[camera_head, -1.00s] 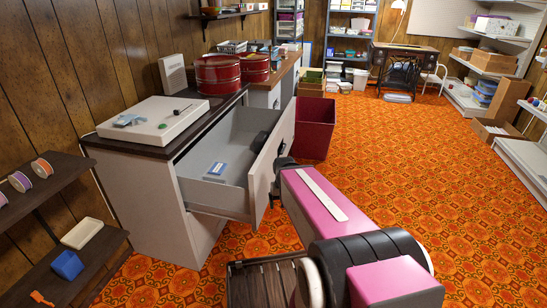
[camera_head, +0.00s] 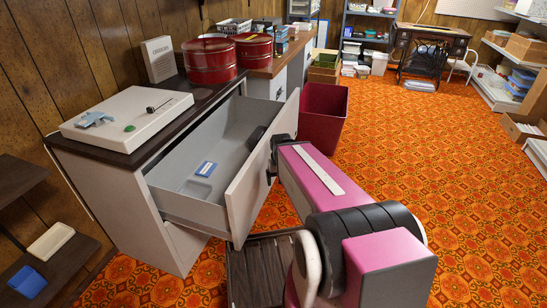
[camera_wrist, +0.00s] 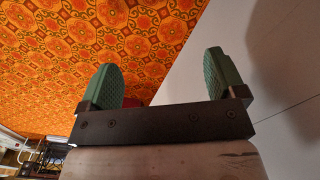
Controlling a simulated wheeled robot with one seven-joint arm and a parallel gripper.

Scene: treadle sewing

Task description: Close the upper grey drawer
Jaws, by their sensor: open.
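The upper grey drawer (camera_head: 205,203) is pulled well out of the grey cabinet (camera_head: 123,205) under the dark countertop. A blue-and-white packet (camera_head: 206,168) and a dark item (camera_head: 257,135) lie inside it. My gripper (camera_head: 272,160) is beside the outer face of the drawer front, partly hidden behind my pink arm. In the wrist view my gripper (camera_wrist: 160,88) has two green pads spread apart with nothing between them. A pale grey panel (camera_wrist: 270,60), seemingly the cabinet or drawer front, is close to the right finger; I cannot tell whether they touch.
A dark red bin (camera_head: 323,115) stands on the floor beyond the drawer. Red round tins (camera_head: 208,60) and a white board (camera_head: 128,118) sit on the countertop. A dark shelf (camera_head: 55,265) is at the lower left. The patterned floor (camera_head: 430,150) to the right is open.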

